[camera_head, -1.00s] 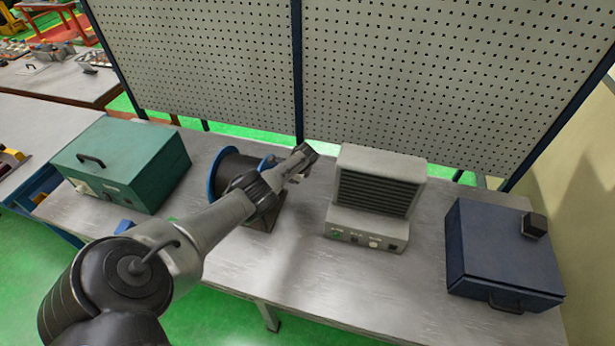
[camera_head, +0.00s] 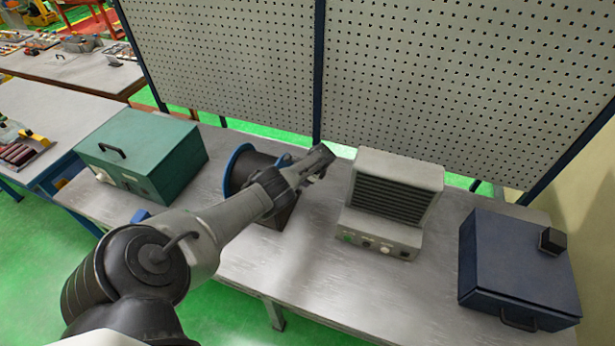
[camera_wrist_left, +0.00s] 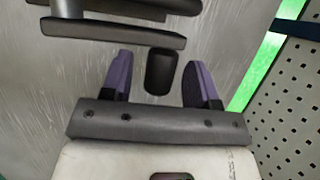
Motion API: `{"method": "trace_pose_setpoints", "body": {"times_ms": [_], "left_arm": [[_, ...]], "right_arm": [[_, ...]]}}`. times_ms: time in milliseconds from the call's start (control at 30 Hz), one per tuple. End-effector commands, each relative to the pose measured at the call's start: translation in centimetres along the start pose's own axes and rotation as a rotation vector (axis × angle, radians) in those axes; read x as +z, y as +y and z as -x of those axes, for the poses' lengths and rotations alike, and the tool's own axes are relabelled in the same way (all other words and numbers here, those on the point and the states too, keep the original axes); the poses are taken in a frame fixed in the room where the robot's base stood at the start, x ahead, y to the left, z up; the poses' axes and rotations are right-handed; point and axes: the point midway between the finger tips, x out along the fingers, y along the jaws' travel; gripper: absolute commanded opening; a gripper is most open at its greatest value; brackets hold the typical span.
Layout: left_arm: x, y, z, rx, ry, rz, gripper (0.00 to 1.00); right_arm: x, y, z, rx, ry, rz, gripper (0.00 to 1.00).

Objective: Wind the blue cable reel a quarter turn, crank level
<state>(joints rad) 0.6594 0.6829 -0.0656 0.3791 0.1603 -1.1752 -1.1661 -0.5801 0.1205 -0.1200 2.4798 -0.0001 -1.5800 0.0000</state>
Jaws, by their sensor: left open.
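The cable reel (camera_head: 238,167) stands on the metal bench, with a blue rim and a dark drum; my left arm covers much of its front. Dark crank bars (camera_wrist_left: 115,34) lie just beyond. The crank's angle is hard to tell. My right gripper is out of view.
A grey louvred box (camera_head: 392,200) stands close right of my left gripper. A green case (camera_head: 140,150) is left of the reel, a dark blue case (camera_head: 515,265) at the far right. A pegboard (camera_head: 420,80) rises behind the bench (camera_head: 290,275), whose front middle is bare.

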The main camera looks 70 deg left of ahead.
Motion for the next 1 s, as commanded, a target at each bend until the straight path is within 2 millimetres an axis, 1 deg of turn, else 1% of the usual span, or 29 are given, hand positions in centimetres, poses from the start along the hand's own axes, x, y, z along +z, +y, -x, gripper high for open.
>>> {"method": "trace_pose_setpoints", "body": {"times_ms": [167,267,533,567,667,800,1000], "left_arm": [[0.1,-0.1,0.5,-0.001,0.000,-0.001,0.55],[0.2,-0.1,1.6,-0.001,0.000,-0.001,0.55],[0.2,-0.1,6.5,-0.004,0.001,-0.003,0.55],[0.2,-0.1,6.8,-0.002,0.000,-0.003,0.55],[0.1,-0.1,8.5,-0.004,0.000,-0.002,0.55],[0.1,-0.1,10.4,-0.003,0.000,-0.001,0.55],[0.0,-0.1,12.6,-0.002,0.001,0.000,0.55]], "right_arm": [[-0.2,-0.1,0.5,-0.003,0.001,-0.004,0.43],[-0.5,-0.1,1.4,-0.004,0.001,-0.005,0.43],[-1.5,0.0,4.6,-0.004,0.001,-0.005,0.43],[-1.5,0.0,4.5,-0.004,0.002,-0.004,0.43],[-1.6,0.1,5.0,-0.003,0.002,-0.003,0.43],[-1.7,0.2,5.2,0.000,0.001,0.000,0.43],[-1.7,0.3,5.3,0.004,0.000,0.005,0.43]]}}
